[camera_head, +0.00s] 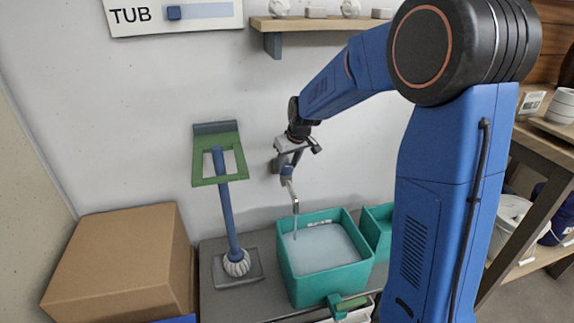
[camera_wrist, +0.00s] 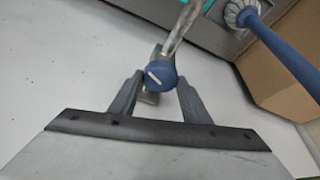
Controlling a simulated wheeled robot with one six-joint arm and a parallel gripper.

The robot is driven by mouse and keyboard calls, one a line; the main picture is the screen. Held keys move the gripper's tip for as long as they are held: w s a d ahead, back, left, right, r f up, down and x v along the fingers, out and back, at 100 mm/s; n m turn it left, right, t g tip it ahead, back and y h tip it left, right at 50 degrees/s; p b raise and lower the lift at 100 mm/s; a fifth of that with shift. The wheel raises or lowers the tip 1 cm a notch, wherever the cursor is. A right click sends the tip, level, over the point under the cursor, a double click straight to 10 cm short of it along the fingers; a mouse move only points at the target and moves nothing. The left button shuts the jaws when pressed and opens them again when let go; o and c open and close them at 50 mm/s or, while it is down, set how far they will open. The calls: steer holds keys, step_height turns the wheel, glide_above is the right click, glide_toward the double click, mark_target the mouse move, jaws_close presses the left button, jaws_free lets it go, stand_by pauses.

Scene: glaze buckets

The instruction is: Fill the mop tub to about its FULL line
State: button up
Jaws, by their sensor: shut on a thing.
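The teal mop tub (camera_head: 330,284) stands on the grey floor stand below the tap. Pale grey liquid (camera_head: 320,247) covers its inside, with the surface somewhat below the rim. I cannot make out a FULL line. The metal tap spout (camera_head: 293,198) points down over the tub's back left part, and a thin stream seems to run from it. My gripper (camera_head: 287,165) is at the tap on the wall. In the wrist view my gripper (camera_wrist: 160,84) has its two fingers on either side of the blue tap knob (camera_wrist: 160,75), shut on it. The knob has a white mark.
A mop with a green frame and blue handle (camera_head: 230,215) stands left of the tub. A cardboard box (camera_head: 120,262) is farther left. Another teal container (camera_head: 378,228) is right of the tub. A shelf (camera_head: 310,23) and a TUB sign (camera_head: 170,14) are above.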

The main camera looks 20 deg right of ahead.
steer(key=shift+n, duration=0.3)
steer(key=shift+w+d+n+g+y, duration=0.1)
steer(key=shift+n+g+y, duration=0.3)
steer(key=shift+n, duration=0.8)
steer(key=shift+d+n+g+y, duration=0.1)
steer(key=shift+n+y, duration=0.5)
steer(key=shift+n, duration=0.6)
steer(key=o, duration=1)
steer(key=shift+o, duration=0.2)
steer(key=shift+r, duration=0.1)
steer(key=v, duration=1.7)
steer(key=shift+r, duration=0.15)
